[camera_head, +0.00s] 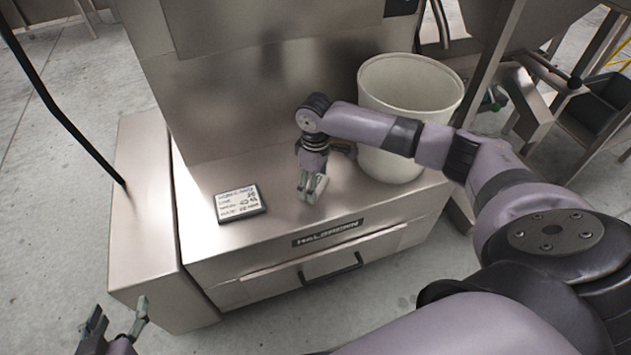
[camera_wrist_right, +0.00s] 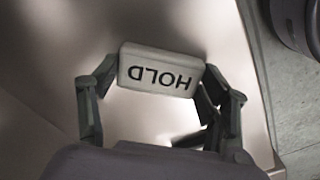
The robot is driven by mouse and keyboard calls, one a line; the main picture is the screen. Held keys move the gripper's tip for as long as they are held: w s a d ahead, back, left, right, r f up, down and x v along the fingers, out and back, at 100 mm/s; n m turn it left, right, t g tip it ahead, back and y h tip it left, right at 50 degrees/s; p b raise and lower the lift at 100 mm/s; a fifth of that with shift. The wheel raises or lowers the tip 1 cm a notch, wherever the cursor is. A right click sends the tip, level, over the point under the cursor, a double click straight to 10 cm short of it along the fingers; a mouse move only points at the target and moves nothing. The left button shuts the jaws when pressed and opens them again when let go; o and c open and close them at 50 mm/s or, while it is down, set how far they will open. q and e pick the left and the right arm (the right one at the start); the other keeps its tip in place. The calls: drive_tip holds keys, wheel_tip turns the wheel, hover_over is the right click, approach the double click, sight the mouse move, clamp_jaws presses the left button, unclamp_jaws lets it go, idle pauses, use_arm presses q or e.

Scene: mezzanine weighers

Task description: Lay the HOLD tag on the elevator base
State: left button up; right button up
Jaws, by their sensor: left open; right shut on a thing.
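The HOLD tag (camera_wrist_right: 160,70) is a small white block with dark lettering, upside down in the right wrist view. My right gripper (camera_head: 312,190) is shut on it, with fingers at both ends of the tag. In the head view the gripper points down just over the bare metal top of the elevator base (camera_head: 290,232). I cannot tell whether the tag touches the metal. My left gripper (camera_head: 118,322) is open and empty at the bottom left, in front of the base and apart from it.
A white display card (camera_head: 240,203) with handwritten-looking lines lies on the base, left of my right gripper. A large cream bucket (camera_head: 408,95) stands on the base to the right, behind my right arm. A metal cabinet wall rises behind. Bare metal lies between card and gripper.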

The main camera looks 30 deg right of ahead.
drive_tip(key=shift+f, duration=0.1)
drive_tip(key=o, duration=1)
drive_tip(key=shift+o, duration=0.2)
